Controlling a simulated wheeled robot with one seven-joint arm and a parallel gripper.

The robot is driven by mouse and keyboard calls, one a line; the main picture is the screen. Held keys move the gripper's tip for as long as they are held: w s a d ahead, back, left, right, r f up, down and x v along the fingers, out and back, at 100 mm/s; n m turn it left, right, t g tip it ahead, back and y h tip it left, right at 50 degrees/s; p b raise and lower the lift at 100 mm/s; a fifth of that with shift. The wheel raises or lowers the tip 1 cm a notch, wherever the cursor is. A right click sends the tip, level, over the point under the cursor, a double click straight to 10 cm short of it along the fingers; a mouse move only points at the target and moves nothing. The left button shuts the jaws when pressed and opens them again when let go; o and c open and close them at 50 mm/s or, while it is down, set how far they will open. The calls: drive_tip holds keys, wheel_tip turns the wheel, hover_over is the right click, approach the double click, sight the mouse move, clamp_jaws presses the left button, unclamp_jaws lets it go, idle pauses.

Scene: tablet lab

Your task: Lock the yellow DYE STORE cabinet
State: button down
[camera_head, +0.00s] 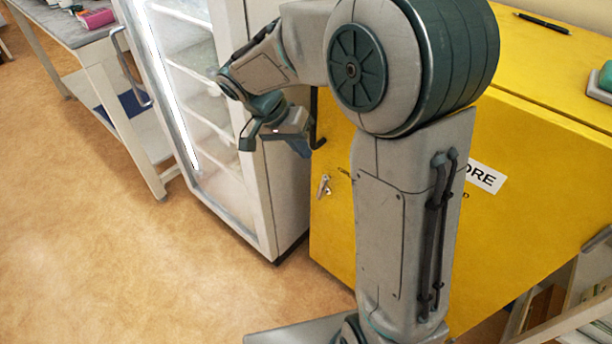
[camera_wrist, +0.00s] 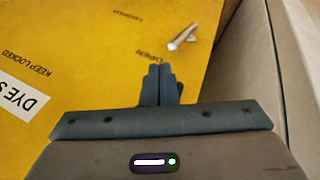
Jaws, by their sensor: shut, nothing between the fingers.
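The yellow DYE STORE cabinet (camera_head: 480,240) stands on the right in the head view, partly hidden behind my arm. Its front (camera_wrist: 60,40) fills much of the wrist view. A small silver key or lever (camera_head: 325,186) sits near the front's left edge; it also shows in the wrist view (camera_wrist: 182,38), slanted, with one end towards the word OPEN and farther from LOCKED. My gripper (camera_head: 302,150) is above and left of the lever in the head view. Its fingers (camera_wrist: 160,84) are together, empty, and apart from the lever in the wrist view.
A glass-fronted white cabinet (camera_head: 262,200) stands close on the left of the yellow one. A black handle (camera_head: 316,122) is above the lever. A pen (camera_head: 543,22) and a green object (camera_head: 603,82) lie on the yellow top. A bench (camera_head: 90,45) is at the back left; the floor (camera_head: 110,260) is clear.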

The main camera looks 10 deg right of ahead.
drive_tip(key=w+a+f+m+h+b, duration=0.1)
drive_tip(key=w+a+f+m+b, duration=0.1)
drive_tip(key=w+f, duration=0.3)
wheel_tip(320, 180, down, 2)
drive_tip(key=shift+b, duration=0.4)
drive_tip(key=b+x, duration=0.2)
drive_tip(key=x, duration=0.8)
drive_tip(key=shift+s, duration=0.1)
